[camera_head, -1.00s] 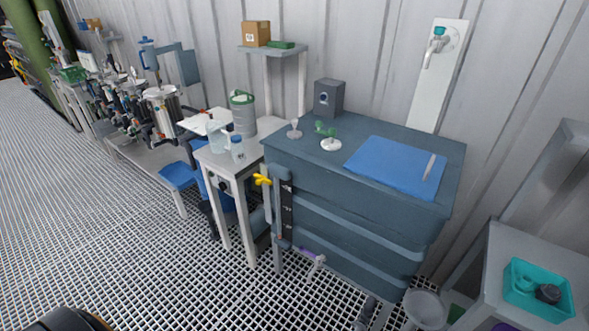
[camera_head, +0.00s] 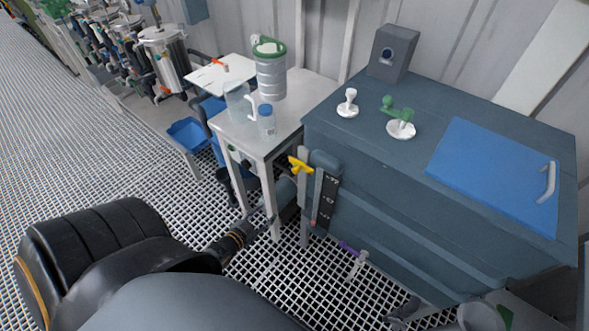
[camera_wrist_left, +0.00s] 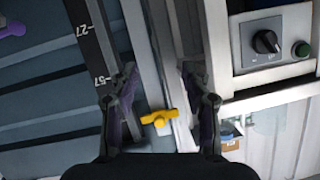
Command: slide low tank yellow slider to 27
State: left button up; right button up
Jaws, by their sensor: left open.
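The low tank (camera_head: 400,215) is a dark blue-grey box on the right in the head view. Its yellow slider (camera_head: 301,165) sits on a vertical rail at its left corner, near the upper end of the black scale (camera_head: 325,202). In the left wrist view the yellow slider (camera_wrist_left: 158,118) shows between the fingers, apart from both, and beyond the 57 mark; 27 lies farther along the scale (camera_wrist_left: 98,45). My left gripper (camera_wrist_left: 165,100) is open and empty. My right gripper is out of view.
A white table (camera_head: 262,135) with a jug (camera_head: 238,102), bottle (camera_head: 267,120) and canister (camera_head: 270,75) stands close left of the rail. A purple-handled valve (camera_head: 350,249) projects low on the tank. A control panel with a knob (camera_wrist_left: 265,41) is beside the right finger.

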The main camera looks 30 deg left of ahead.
aim_at(294, 172)
pick_arm(q)
jog(key=w+d+r+m+t+h, duration=0.1)
jog(key=w+d+r+t, duration=0.1)
jog(key=r, duration=0.5)
jog(key=w+d+r+t+h, duration=0.1)
jog(key=w+r+t, duration=0.1)
jog(key=r, duration=0.4)
jog(key=w+b, duration=0.1)
jog(key=w, duration=0.4)
jog(key=w+b, duration=0.1)
jog(key=w, duration=0.2)
jog(key=shift+w+d+f+b, duration=0.15)
jog(key=shift+w+d+b, duration=0.2)
jog(key=shift+d, duration=0.05)
jog(key=shift+w, duration=0.55)
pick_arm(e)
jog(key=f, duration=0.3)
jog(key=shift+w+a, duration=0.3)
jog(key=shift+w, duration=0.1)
pick_arm(q)
jog(key=shift+c, duration=0.3)
grip_shut()
